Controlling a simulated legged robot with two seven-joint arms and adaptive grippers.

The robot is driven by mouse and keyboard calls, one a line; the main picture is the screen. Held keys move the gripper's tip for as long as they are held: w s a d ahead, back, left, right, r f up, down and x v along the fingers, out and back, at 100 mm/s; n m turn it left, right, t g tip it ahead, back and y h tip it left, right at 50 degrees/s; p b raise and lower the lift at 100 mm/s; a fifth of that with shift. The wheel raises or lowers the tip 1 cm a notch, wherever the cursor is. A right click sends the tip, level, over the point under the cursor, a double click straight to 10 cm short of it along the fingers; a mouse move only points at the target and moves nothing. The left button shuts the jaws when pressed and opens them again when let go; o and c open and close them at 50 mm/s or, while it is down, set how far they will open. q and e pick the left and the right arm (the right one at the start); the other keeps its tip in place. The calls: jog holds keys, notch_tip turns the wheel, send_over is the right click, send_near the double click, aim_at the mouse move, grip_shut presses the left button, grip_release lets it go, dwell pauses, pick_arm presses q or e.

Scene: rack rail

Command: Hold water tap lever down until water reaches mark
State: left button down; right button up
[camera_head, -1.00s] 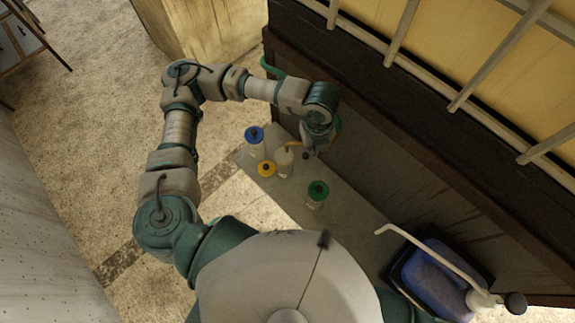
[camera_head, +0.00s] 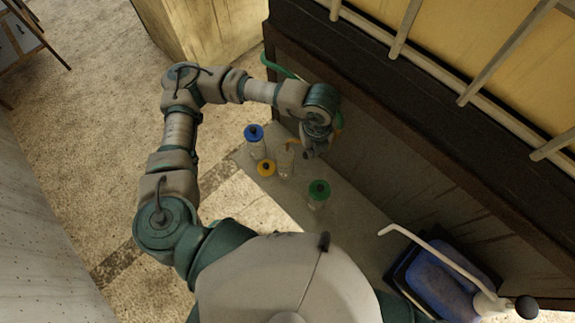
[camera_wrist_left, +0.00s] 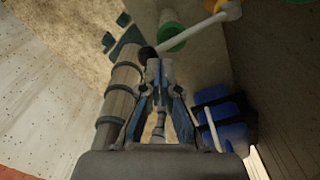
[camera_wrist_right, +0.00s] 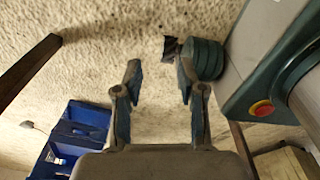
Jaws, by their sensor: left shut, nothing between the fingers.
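The lever is a pale rod (camera_wrist_left: 190,34) with a black ball knob (camera_wrist_left: 147,53); the rod runs towards an orange part at the top edge of the left wrist view. My left gripper (camera_wrist_left: 160,70) is shut and empty, its tips close to the knob; I cannot tell whether they touch. In the head view my left gripper (camera_head: 315,148) is over the back of the shelf. A clear vessel (camera_head: 285,165) stands beside it, under the orange part (camera_head: 292,141). The water level and mark are too small to tell. My right gripper (camera_wrist_right: 157,75) is open and empty.
Jars with blue (camera_head: 254,132), yellow (camera_head: 266,168) and green (camera_head: 319,188) lids stand on the grey shelf (camera_head: 345,220). A dark panel (camera_head: 385,165) rises behind the shelf.

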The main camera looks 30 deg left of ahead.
pick_arm(q)
jog(key=shift+a+f, duration=0.2)
jog(key=shift+f, duration=0.05)
jog(key=shift+a+f+b, duration=0.15)
jog(key=shift+a+b, duration=0.15)
jog(key=shift+a, duration=0.05)
jog(key=shift+a+f+b, duration=0.4)
jog(key=shift+a+f, duration=0.1)
jog(key=shift+a, duration=0.2)
jog(key=shift+f, duration=0.2)
jog(key=shift+d, duration=0.45)
jog(key=shift+d+r, duration=0.1)
jog(key=shift+d, duration=0.4)
jog(key=shift+a, duration=0.7)
jog(key=shift+d, duration=0.45)
jog(key=shift+a, duration=0.1)
pick_arm(e)
jog(key=shift+s+a+f, duration=0.1)
jog(key=shift+a+f, duration=0.4)
jog(key=shift+f, duration=0.4)
